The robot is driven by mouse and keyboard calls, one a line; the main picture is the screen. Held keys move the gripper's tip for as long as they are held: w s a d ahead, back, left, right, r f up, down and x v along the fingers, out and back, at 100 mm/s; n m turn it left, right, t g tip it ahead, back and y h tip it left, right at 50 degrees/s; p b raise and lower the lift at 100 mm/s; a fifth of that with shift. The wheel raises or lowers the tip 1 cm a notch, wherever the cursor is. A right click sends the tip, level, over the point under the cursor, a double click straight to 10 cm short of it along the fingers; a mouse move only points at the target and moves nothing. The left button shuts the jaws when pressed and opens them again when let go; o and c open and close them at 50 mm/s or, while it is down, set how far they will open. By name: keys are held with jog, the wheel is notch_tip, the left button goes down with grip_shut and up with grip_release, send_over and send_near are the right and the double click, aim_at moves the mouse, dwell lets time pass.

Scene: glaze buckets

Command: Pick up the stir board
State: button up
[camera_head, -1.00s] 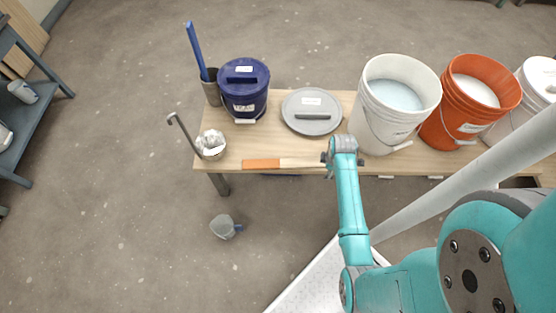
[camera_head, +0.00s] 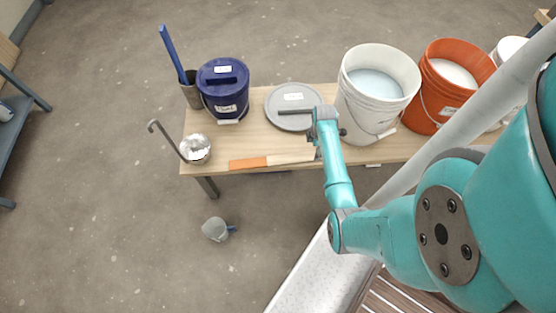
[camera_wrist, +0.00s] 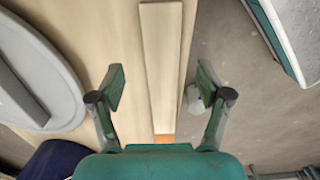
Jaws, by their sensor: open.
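The stir board (camera_head: 290,159) is a long flat pale wooden stick with an orange part at its left end. It lies along the front edge of the wooden table (camera_head: 265,137). In the wrist view the board (camera_wrist: 162,60) runs lengthwise between my fingers, with its orange part (camera_wrist: 164,138) just showing by the gripper body. My gripper (camera_wrist: 162,82) is open and empty, with one finger on each side of the board. In the head view my gripper (camera_head: 326,128) is near the board's right end; its fingertips are partly hidden by the arm.
A grey lid (camera_head: 285,122) lies behind the board. A blue bucket (camera_head: 223,95), a ladle (camera_head: 195,149) and a cup (camera_head: 192,95) stand left; a white bucket (camera_head: 362,122) and an orange bucket (camera_head: 425,112) stand right. A small grey cup (camera_head: 214,229) is on the floor.

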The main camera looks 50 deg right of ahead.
aim_at(313, 155)
jog(key=shift+a+f, duration=0.15)
jog(key=shift+f, duration=2.15)
grip_shut()
jog(key=shift+r, duration=0.1)
